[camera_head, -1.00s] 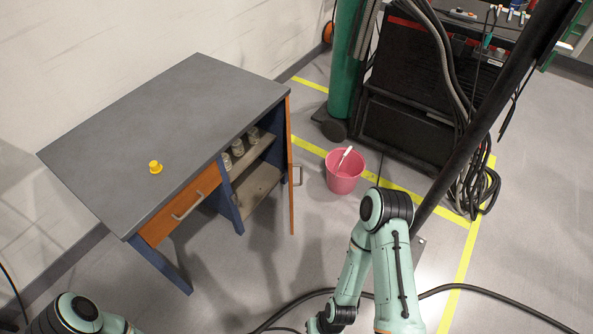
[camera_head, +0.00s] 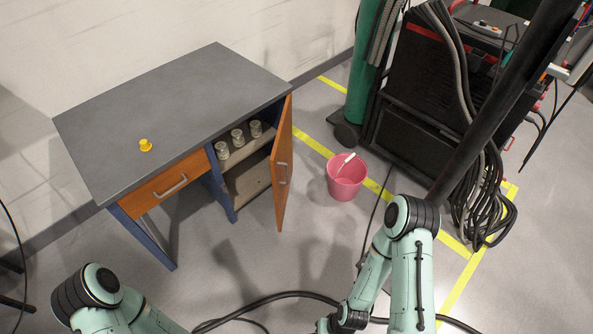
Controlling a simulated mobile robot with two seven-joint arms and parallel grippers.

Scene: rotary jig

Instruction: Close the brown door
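The brown door (camera_head: 282,163) is hinged at the right end of a grey-topped desk (camera_head: 170,105). It stands open, swung out from the cabinet, with a metal handle (camera_head: 283,174) on its face. The open cabinet shows a shelf (camera_head: 250,146) with glass jars on it. My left arm is at the lower left and my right arm at the lower right, both in front of the desk and apart from the door. Neither gripper's fingers are in the picture.
A brown drawer (camera_head: 166,183) with a metal handle sits left of the cabinet. A yellow object (camera_head: 145,145) stands on the desktop. A pink bucket (camera_head: 346,178) is on the floor right of the door. A black cable (camera_head: 270,298) crosses the floor in front.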

